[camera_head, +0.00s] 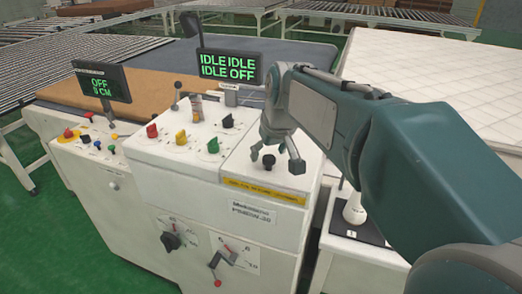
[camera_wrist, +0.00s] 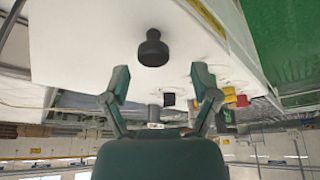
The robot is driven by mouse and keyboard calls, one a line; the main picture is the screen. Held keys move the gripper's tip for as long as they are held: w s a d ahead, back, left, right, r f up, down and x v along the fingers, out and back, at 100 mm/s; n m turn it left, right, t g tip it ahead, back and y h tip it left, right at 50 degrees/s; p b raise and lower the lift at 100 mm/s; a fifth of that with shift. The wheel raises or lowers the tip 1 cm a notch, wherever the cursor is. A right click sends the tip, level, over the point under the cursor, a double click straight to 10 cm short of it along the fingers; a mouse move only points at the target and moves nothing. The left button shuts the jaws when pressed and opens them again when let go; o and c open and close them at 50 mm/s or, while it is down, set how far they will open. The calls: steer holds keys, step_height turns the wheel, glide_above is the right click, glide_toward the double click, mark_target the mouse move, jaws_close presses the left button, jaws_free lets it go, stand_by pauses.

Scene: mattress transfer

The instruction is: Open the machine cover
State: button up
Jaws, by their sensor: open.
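The white machine cover (camera_head: 242,168) lies flat on the right part of the control cabinet, beside a yellow label strip. A black knob (camera_head: 268,159) stands up from it. My gripper (camera_head: 277,160) is above the cover with its two fingers spread. In the head view the knob appears between the fingertips. In the wrist view the knob (camera_wrist: 153,49) lies beyond the tips of my gripper (camera_wrist: 161,82), roughly centred between them, on the white surface. Nothing is held. I cannot tell whether a finger touches the knob.
Red, yellow, green and black switches (camera_head: 181,138) stand left of the cover. A display (camera_head: 229,68) reading IDLE and OFF rises behind it. A quilted mattress (camera_head: 430,85) lies behind right. A white object (camera_head: 354,207) stands on a small stand below my arm.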

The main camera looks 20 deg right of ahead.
steer(key=shift+w+a+f, duration=0.1)
steer(key=shift+w+f, duration=0.15)
steer(key=shift+f, duration=0.4)
steer(key=shift+w+f, duration=0.15)
steer(key=shift+f, duration=0.1)
steer(key=shift+d+f, duration=0.15)
steer(key=shift+d, duration=0.45)
steer(key=shift+a, duration=0.3)
jaws_close()
steer(key=shift+d, duration=0.1)
